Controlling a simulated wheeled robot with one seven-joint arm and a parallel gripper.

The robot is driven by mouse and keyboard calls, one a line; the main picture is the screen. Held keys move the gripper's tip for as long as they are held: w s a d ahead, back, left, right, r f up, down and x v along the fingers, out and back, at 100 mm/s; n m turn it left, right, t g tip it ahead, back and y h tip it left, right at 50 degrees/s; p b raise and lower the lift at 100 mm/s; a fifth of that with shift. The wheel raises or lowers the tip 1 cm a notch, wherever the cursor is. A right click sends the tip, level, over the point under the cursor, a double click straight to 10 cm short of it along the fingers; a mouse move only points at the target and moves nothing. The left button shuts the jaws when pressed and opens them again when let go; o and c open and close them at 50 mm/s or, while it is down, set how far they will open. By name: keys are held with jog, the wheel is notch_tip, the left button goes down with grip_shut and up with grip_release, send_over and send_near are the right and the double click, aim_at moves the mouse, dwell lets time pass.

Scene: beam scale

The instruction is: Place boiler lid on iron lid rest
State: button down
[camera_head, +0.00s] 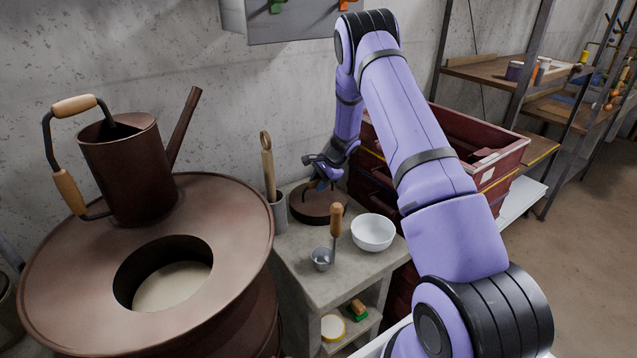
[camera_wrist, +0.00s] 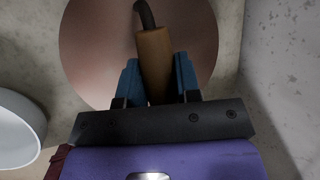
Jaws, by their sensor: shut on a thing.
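The boiler lid (camera_head: 308,206) is a round brown disc at the back of the small grey stand, against the wall. It also shows in the wrist view (camera_wrist: 90,50), with a dark curved bracket and a wooden handle (camera_wrist: 153,55). My gripper (camera_head: 319,181) is over the lid, its blue fingers (camera_wrist: 157,78) shut on the wooden handle from both sides. The lid looks level and low over the stand top. The iron lid rest cannot be made out; the lid may hide it. I cannot tell whether the lid touches anything below.
The boiler (camera_head: 60,265) stands left with its round opening uncovered and a brown watering can (camera_head: 125,170) on top. Red crates (camera_head: 480,150) stand right.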

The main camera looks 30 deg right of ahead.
jog(key=shift+f, duration=0.35)
jog(key=c, duration=0.8)
grip_release()
